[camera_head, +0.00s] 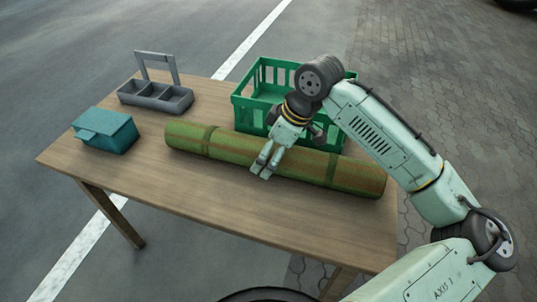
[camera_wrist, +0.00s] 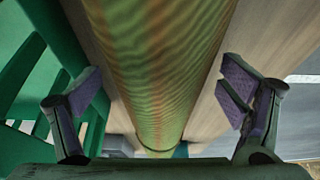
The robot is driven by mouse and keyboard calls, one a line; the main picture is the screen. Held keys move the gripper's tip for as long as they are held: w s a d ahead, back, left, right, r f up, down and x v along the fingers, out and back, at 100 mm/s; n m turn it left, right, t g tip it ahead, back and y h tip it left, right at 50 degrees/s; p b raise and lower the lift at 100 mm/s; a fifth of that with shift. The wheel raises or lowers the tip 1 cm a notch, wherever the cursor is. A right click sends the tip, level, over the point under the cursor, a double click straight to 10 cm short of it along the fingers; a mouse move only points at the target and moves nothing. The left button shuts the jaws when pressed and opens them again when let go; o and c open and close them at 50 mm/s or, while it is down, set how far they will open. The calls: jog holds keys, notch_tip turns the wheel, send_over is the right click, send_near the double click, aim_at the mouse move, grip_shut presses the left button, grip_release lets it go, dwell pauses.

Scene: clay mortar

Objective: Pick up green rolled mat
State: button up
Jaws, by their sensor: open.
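The green rolled mat (camera_head: 232,148) lies lengthwise across the wooden table, with darker bands around it. My gripper (camera_head: 265,167) is over the middle of the mat in the head view, pointing down. In the wrist view the mat (camera_wrist: 158,70) runs between the two open fingers of my gripper (camera_wrist: 160,98), one on each side, with gaps between the fingers and the mat. I cannot tell how far the fingertips reach down beside it. Part of the mat is hidden behind my gripper in the head view.
A green crate (camera_head: 243,103) stands right behind the mat; its wall (camera_wrist: 25,65) is close to the left finger in the wrist view. A teal box (camera_head: 107,132) and a grey divided caddy (camera_head: 155,97) are at the table's left. The table's front (camera_head: 200,195) is clear.

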jog(key=shift+a+f, duration=0.15)
jog(key=shift+f, duration=0.2)
jog(key=c, duration=1.8)
